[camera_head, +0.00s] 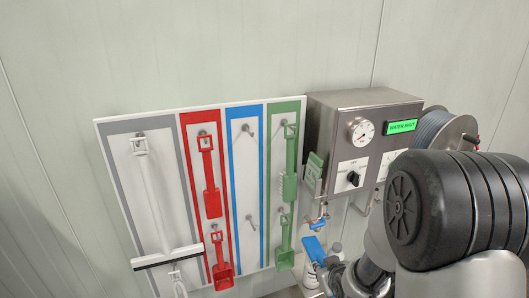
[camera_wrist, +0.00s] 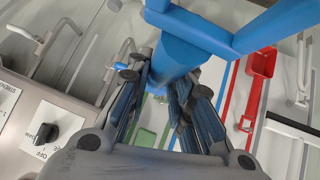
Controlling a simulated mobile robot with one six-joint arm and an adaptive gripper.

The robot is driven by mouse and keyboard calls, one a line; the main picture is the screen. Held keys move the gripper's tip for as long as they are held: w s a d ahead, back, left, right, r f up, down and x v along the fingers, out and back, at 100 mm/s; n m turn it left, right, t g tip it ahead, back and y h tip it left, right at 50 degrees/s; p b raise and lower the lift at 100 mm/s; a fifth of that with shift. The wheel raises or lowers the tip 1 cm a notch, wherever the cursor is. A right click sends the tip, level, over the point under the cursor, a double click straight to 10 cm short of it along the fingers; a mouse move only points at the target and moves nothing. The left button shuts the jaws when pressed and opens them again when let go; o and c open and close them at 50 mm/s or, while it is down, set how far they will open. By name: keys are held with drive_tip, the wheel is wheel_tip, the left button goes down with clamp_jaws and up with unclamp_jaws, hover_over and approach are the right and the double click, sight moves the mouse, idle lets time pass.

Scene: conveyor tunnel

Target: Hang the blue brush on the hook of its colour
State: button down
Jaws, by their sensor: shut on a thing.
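The blue brush (camera_wrist: 185,35) fills the top middle of the wrist view. Its handle lies between the fingers of my gripper (camera_wrist: 175,95), which is shut on it. In the head view a blue part of the brush (camera_head: 313,249) shows by my gripper (camera_head: 332,272), below the control box and right of the tool board. The blue-framed strip (camera_head: 231,175) of the board has an upper hook (camera_head: 246,130) and a lower hook (camera_head: 250,217), both bare. The brush is apart from both hooks. Much of the gripper is hidden by my arm in the head view.
Red tools (camera_head: 211,190) hang left of the blue strip and green tools (camera_head: 285,240) right of it. A white squeegee (camera_head: 165,252) hangs at the far left. A steel control box (camera_head: 340,120) juts out right of the board, with a hose reel (camera_head: 445,130) beside it.

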drive_tip(key=s+a+r, duration=0.3)
drive_tip(key=s+r, duration=0.2)
idle(0.8)
